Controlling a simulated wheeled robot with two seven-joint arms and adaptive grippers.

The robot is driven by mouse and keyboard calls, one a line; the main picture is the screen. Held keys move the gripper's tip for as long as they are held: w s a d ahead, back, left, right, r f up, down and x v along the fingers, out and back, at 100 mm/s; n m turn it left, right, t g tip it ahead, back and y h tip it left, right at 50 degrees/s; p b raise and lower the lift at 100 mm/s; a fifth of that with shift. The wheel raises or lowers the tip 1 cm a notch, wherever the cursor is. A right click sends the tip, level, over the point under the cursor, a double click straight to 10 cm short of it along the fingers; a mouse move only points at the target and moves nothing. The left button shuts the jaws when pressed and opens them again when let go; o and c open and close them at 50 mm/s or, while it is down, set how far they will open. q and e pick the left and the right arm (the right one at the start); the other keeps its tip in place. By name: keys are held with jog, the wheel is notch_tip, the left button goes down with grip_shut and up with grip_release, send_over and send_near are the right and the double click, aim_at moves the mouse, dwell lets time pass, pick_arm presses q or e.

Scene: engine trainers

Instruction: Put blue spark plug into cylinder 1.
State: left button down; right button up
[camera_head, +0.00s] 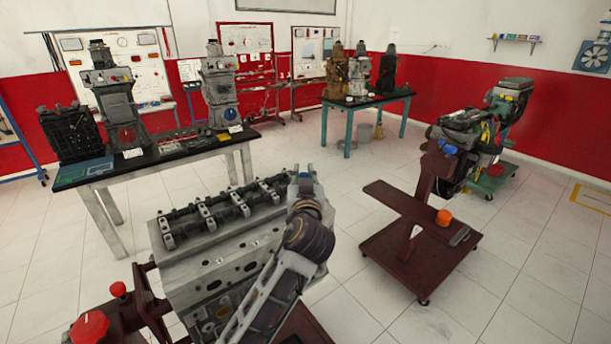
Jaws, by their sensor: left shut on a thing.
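The grey engine block (215,268) stands at the lower middle, with a dark camshaft assembly (225,210) along its top. My left arm comes up from the bottom edge, and my left gripper (305,178) is over the right end of the block's top. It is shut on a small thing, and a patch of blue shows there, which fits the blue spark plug. The plug's shape is too small and too covered to make out. Which opening is cylinder 1 cannot be told, and my arm hides part of the block's right side. My right gripper is not in view.
A dark red stand with a red knob (89,327) is at the lower left. A black-topped table (170,153) with engine models stands behind the block. A dark red wheeled engine stand (420,255) is at right. Tiled floor between is clear.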

pick_arm(q)
jog(key=shift+f, duration=0.1)
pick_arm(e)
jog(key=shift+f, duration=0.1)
pick_arm(q)
jog(key=shift+f+b, duration=1.05)
jog(key=shift+f, duration=0.55)
jog(key=shift+f+b, duration=0.65)
jog(key=shift+f, duration=0.3)
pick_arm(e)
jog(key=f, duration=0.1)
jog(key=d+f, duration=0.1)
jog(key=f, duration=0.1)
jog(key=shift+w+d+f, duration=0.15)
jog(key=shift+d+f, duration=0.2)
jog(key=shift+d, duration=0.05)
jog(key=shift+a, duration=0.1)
pick_arm(q)
jog(key=shift+b, duration=0.35)
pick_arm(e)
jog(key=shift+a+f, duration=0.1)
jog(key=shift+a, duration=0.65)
pick_arm(q)
jog(key=shift+f, duration=0.1)
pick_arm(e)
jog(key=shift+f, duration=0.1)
